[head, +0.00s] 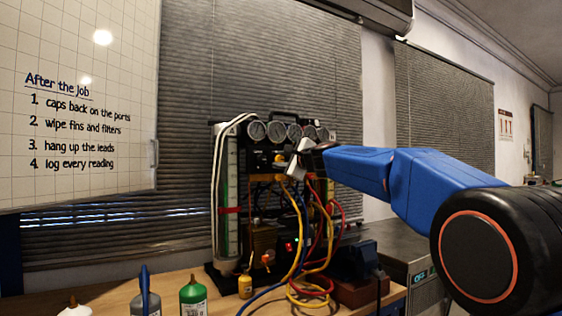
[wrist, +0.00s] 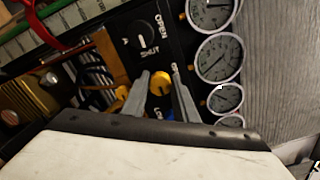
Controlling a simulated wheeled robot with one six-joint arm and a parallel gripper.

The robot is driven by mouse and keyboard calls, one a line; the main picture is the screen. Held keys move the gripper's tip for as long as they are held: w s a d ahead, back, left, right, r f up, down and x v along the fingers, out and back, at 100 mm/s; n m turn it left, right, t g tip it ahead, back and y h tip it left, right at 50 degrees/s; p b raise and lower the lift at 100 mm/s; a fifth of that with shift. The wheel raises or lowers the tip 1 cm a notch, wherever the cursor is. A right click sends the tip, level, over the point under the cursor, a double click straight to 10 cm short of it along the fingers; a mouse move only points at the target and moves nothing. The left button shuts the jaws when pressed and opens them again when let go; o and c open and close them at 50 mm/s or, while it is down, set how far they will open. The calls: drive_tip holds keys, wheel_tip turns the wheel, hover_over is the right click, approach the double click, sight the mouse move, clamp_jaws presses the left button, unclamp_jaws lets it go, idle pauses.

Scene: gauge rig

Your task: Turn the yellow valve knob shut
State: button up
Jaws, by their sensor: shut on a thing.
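A yellow valve knob (wrist: 160,82) shows in the wrist view on the dark panel of the gauge rig. My gripper (wrist: 161,90) has one finger on each side of it and is shut on it. The knob's lower part and its label are largely hidden by the fingers, so its exact setting cannot be read.
A black knob (wrist: 143,39) marked OPEN and SHUT is beside the held knob. Round gauges (wrist: 219,58) line the panel. Yellow, red and blue hoses (head: 300,240) hang below my gripper. Bottles, one of them green (head: 193,297), stand on the wooden bench in front.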

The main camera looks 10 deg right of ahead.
drive_tip(key=shift+f, duration=0.1)
drive_tip(key=o, duration=1.1)
drive_tip(key=shift+c, duration=0.2)
drive_tip(key=shift+s, duration=0.1)
drive_tip(key=v, duration=1.7)
